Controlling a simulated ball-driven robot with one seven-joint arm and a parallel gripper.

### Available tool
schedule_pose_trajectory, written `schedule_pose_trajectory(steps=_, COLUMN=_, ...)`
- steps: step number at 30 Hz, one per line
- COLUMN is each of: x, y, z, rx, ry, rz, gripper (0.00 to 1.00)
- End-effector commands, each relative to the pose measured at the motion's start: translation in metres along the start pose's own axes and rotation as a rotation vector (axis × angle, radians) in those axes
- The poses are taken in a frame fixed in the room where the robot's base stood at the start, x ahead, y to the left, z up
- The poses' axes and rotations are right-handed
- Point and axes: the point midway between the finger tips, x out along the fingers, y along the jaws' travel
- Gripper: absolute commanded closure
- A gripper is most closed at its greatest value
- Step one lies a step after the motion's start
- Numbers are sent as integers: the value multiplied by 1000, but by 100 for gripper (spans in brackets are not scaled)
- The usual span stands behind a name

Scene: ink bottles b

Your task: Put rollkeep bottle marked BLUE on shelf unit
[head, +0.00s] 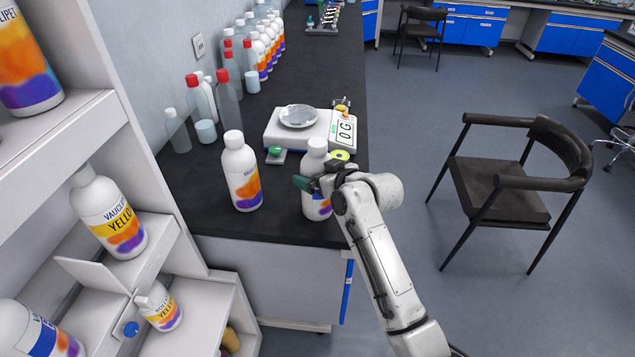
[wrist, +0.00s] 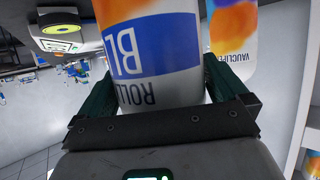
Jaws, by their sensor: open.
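The rollkeep bottle marked BLUE (head: 316,160) stands upright near the right edge of the black counter, a white bottle partly hidden by my gripper (head: 312,184).
A Vauclipe bottle (head: 241,178) stands left of the blue one and shows in the wrist view (wrist: 234,35). A scale (head: 285,137) is behind them. Several bottles (head: 262,50) line the wall. A black chair (head: 500,190) stands on open floor at right.

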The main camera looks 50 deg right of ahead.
Motion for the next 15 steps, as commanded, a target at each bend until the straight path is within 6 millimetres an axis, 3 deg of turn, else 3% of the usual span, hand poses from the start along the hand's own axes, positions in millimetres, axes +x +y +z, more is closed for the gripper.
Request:
schedule_pose_trajectory(steps=8, x=2, y=0, z=0, rx=0, ry=0, rz=0, gripper=1)
schedule_pose_trajectory(steps=15, x=2, y=0, z=0, rx=0, ry=0, rz=0, gripper=24)
